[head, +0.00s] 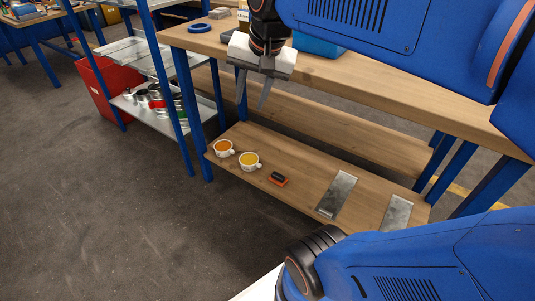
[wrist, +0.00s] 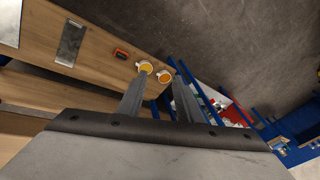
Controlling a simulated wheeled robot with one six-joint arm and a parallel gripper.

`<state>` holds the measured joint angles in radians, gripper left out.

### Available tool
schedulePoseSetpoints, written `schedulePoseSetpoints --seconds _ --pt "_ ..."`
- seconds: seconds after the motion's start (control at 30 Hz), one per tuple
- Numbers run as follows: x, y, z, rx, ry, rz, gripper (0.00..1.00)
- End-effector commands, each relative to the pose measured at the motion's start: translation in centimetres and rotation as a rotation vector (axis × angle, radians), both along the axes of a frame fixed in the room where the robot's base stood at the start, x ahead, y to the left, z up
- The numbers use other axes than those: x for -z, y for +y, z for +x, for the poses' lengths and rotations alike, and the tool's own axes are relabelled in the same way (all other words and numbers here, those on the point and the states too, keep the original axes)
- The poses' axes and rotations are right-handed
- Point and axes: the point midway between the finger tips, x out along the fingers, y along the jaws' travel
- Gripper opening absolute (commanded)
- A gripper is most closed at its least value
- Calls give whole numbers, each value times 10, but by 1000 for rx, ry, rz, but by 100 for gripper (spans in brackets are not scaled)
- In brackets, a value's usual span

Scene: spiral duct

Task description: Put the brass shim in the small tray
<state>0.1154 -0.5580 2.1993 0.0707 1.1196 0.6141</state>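I cannot pick out a brass shim in either view. I cannot tell which thing is the small tray; a blue container (head: 318,45) stands on the bench top, partly hidden behind my arm. My gripper (head: 252,106) hangs in front of the bench edge, above the lower shelf, fingers pointing down. Its two fingers are apart with nothing between them. In the wrist view my gripper (wrist: 158,65) is also open and empty, with the cups and the floor beyond it.
On the lower wooden shelf (head: 310,183) are two cups with orange and yellow contents (head: 223,148) (head: 250,161), a black-and-orange block (head: 278,179) and two flat metal plates (head: 338,194) (head: 396,212). A red bin (head: 104,95) and metal shelving stand left.

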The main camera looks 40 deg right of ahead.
Motion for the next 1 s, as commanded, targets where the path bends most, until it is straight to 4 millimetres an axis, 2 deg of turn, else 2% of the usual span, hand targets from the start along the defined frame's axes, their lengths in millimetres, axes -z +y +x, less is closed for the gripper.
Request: schedulePoseSetpoints --seconds 0.03,0.2,0.3,0.4,0.53,1.0 --pt "20 6 -19 -105 -6 -46 32" --pt "79 17 -65 -432 -23 -195 32" --pt "104 20 -83 -568 -29 -256 32" --pt "119 21 -94 -650 -33 -295 32" --pt "126 21 -98 -690 -35 -314 32" --pt "125 21 -98 -689 -34 -313 32"
